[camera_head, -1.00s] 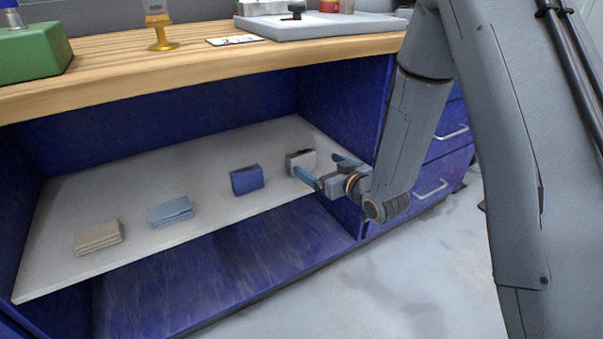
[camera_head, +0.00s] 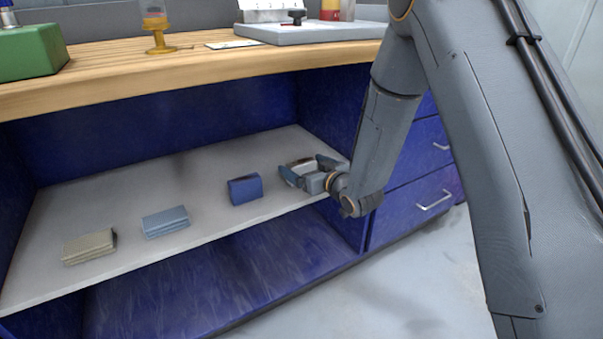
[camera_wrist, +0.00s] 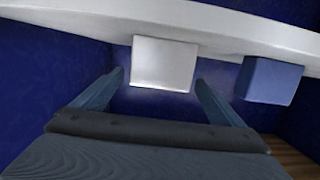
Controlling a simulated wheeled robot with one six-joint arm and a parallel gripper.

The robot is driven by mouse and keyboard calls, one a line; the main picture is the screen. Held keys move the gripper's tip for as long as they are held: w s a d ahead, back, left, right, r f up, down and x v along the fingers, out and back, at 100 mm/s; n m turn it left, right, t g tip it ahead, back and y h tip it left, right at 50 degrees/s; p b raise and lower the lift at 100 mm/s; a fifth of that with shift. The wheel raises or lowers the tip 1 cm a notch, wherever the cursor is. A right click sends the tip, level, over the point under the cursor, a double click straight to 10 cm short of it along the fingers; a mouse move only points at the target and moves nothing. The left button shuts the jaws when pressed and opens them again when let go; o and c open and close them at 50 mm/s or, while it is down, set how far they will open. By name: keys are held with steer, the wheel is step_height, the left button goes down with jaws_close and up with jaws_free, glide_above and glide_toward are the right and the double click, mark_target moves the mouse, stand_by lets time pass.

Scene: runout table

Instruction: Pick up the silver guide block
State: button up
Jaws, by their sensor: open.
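The silver guide block (camera_head: 298,165) sits on the grey shelf near its right end, partly hidden by my gripper in the head view. In the wrist view the silver block (camera_wrist: 165,62) shows a pale, nearly square face between the two finger lines. My gripper (camera_head: 303,168) is open, with one blue finger on each side of the block in the head view. In the wrist view my gripper's fingertips (camera_wrist: 160,77) flank the block's lower part with a gap on each side. I cannot tell how far the fingers reach along it.
A dark blue block (camera_head: 244,189) stands left of the silver one; it also shows in the wrist view (camera_wrist: 270,80). A light blue block (camera_head: 165,222) and a beige block (camera_head: 89,246) lie farther left on the shelf (camera_head: 130,200). The wooden worktop (camera_head: 200,60) is above; the cabinet wall (camera_head: 328,105) is close right.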

steer(key=c, duration=1.6)
steer(key=shift+r, duration=0.1)
steer(key=shift+c, duration=0.3)
